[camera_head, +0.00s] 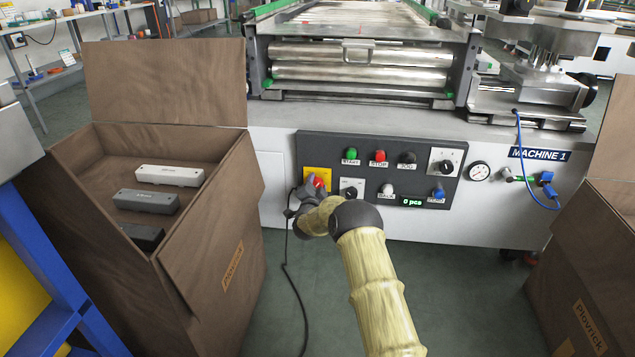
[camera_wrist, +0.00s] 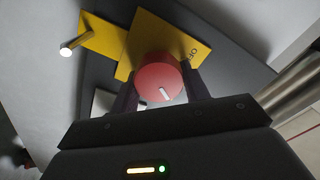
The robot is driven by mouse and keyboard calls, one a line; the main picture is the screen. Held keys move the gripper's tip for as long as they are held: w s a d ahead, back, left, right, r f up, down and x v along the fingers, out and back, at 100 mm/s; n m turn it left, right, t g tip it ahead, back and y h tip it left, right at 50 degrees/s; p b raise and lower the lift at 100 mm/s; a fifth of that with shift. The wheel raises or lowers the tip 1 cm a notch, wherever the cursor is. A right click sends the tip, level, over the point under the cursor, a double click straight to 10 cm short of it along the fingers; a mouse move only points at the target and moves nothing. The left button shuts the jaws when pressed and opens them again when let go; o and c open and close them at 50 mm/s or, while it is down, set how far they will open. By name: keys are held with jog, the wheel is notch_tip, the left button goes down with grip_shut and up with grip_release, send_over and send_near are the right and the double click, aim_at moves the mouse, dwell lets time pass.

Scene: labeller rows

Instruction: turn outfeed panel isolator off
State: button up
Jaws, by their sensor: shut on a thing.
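A white mark on the knob points down and slightly right. Part of the word OFF shows on the yellow plate (camera_wrist: 142,38), above and right of the knob. In the head view my gripper (camera_head: 304,198) partly hides the knob and plate.
Beside the isolator are a green START button (camera_head: 351,154), a red STOP button (camera_head: 379,156) and a black selector (camera_head: 351,191). An open brown box (camera_head: 215,225) stands close on the left, another (camera_head: 585,270) on the right. A black cable (camera_head: 289,285) hangs to the floor.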

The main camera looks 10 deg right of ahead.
jog(key=n+p, duration=0.3)
jog(key=n, duration=0.1)
jog(key=shift+a+p, duration=0.35)
jog(key=shift+d+n+p, duration=0.1)
jog(key=shift+n+p, duration=0.2)
jog(key=shift+n, duration=0.4)
jog(key=n, duration=0.1)
jog(key=n+p, duration=0.1)
jog(key=shift+a+f+n, duration=0.1)
jog(key=shift+a+n, duration=0.1)
jog(key=shift+n, duration=0.2)
jog(key=n+p, duration=0.1)
jog(key=n, duration=0.3)
jog(key=shift+f, duration=0.1)
jog(key=shift+f+n, duration=0.15)
jog(key=shift+n, duration=1.65)
jog(key=shift+d, duration=0.1)
jog(key=o, duration=0.8)
jog(key=shift+o, duration=0.9)
jog(key=shift+r, duration=0.2)
